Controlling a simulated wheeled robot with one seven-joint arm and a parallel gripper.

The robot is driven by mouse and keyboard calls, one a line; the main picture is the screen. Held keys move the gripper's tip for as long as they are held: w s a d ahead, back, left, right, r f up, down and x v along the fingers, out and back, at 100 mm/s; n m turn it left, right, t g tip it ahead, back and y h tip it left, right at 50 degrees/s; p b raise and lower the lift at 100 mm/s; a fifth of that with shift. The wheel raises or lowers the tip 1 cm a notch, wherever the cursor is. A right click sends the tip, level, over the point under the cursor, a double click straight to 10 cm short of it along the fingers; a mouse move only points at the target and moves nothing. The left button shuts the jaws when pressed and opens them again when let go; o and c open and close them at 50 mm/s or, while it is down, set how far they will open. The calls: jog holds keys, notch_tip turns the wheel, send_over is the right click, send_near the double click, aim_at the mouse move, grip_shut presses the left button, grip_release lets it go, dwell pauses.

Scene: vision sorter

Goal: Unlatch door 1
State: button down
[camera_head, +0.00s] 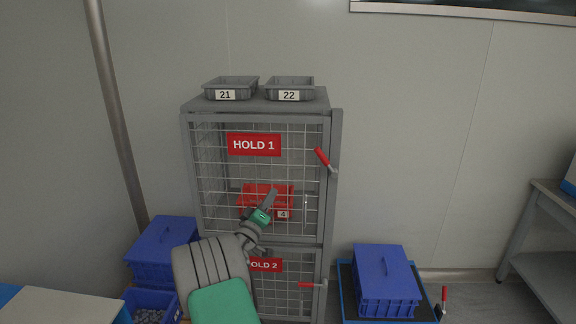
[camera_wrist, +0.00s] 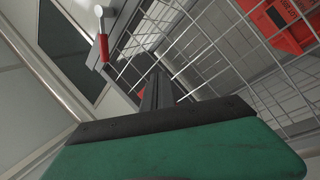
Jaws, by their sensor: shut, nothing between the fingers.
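Door 1 (camera_head: 216,175) is the upper wire-mesh door of a grey cage, with a red "HOLD 1" sign (camera_head: 254,145). It looks shut against the frame. Its red latch handle (camera_head: 322,157) sits at the right edge and slants up to the left from its pivot. The handle also shows in the wrist view (camera_wrist: 104,47) at the upper left. My gripper (camera_head: 271,196) is shut and empty in front of the mesh, below and left of the handle and apart from it. Its closed fingers show in the wrist view (camera_wrist: 153,90).
A red bin (camera_head: 257,190) labelled 4 sits behind the mesh. Door 2 (camera_head: 290,262), below, has a level red handle (camera_head: 312,285). Grey trays 21 (camera_head: 230,84) and 22 (camera_head: 290,84) stand on top. A blue lidded crate (camera_head: 385,275) stands at right. Space right of the upper handle is clear.

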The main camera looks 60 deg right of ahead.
jog(key=s+r+n+g+h, duration=0.1)
jog(key=s+r+n+g, duration=0.3)
jog(key=n, duration=0.3)
jog(key=n+p, duration=0.2)
jog(key=n, duration=0.2)
send_near(327, 162)
jog(key=w+d+r, duration=0.3)
jog(key=d, duration=0.3)
jog(key=shift+w+a+f, duration=0.1)
jog(key=shift+w, duration=0.1)
